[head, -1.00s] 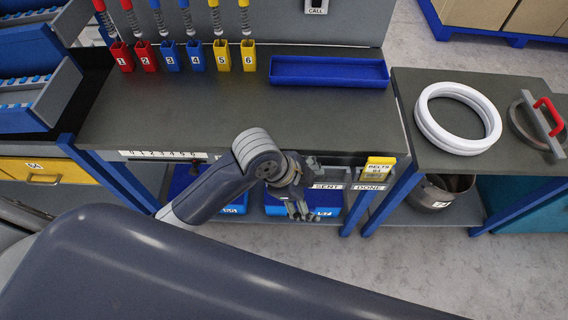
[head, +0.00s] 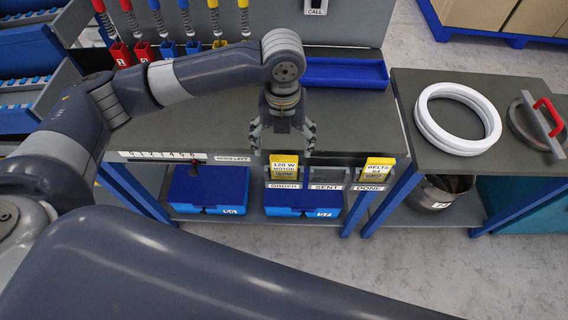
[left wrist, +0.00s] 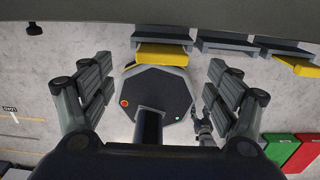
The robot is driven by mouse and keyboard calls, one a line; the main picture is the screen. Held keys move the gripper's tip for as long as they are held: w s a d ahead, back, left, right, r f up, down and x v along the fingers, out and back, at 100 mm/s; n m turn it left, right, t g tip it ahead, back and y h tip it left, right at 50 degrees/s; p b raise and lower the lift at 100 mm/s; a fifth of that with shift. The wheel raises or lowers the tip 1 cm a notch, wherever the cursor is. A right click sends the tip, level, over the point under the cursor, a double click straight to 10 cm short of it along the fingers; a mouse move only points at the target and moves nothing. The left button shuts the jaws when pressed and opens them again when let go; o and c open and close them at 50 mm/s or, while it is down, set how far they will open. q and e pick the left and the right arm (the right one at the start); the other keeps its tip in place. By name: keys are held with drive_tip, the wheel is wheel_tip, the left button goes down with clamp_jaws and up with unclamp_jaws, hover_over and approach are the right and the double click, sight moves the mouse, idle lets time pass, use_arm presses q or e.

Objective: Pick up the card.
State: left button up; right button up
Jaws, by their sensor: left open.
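Two yellow cards stand in slots along the bench's front edge. The "120 W MOTOR" card (head: 285,167) is in the slot marked ORDER (head: 284,186). The "BELTS" card (head: 378,170) is in the slot marked DONE (head: 369,187). The SENT slot (head: 326,187) between them shows no card. My left gripper (head: 282,146) points down, open and empty, just above the motor card. In the left wrist view a yellow card (left wrist: 161,54) lies between the spread fingers, beyond the tips. Another yellow card (left wrist: 298,66) is at the right.
The bench top (head: 190,125) is mostly clear behind the slots. A blue tray (head: 345,74) and numbered coloured holders (head: 193,48) stand at its back. Blue bins (head: 208,188) sit on the shelf below. White rings (head: 457,117) lie on the right table.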

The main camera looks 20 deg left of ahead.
sight(284, 157)
use_arm(q)
wheel_tip(284, 157, down, 9)
drive_tip(key=shift+w+r+p, duration=0.1)
drive_tip(key=shift+w+p, duration=0.05)
drive_tip(key=shift+p, duration=0.15)
drive_tip(key=c, duration=0.9)
